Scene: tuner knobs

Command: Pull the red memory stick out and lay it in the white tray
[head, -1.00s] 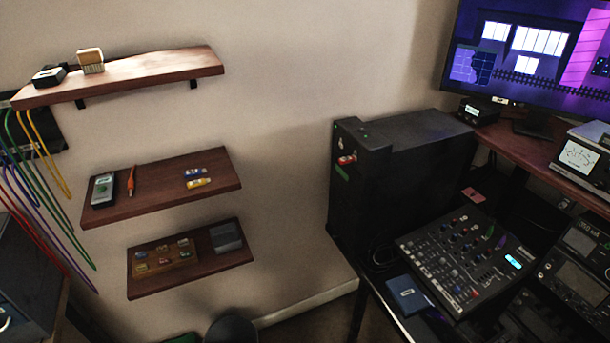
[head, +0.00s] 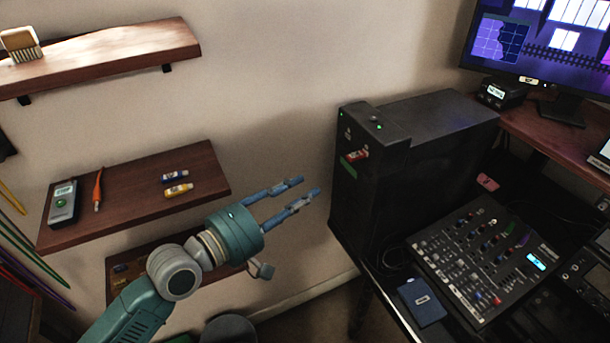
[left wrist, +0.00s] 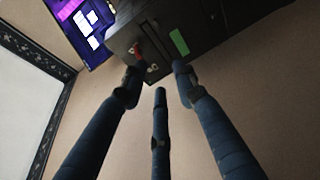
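The red memory stick (head: 358,154) sticks out of the front of the black computer case (head: 365,205), near its top. It also shows in the left wrist view (left wrist: 137,50), small and partly behind a finger's line. My left gripper (head: 309,188) is open and empty, left of the case and a little lower than the stick in the picture. Its fingers point toward the case and are apart from it. In the left wrist view the spread fingers (left wrist: 157,82) have nothing between them. I cannot make out a white tray. My right gripper is not in view.
Wooden shelves hang at left; the middle one (head: 130,205) holds a handheld device (head: 63,203), an orange pen (head: 98,188), and blue (head: 174,176) and yellow (head: 179,190) sticks. A mixer (head: 490,255) and blue notebook (head: 421,302) lie right. Open space separates shelves and case.

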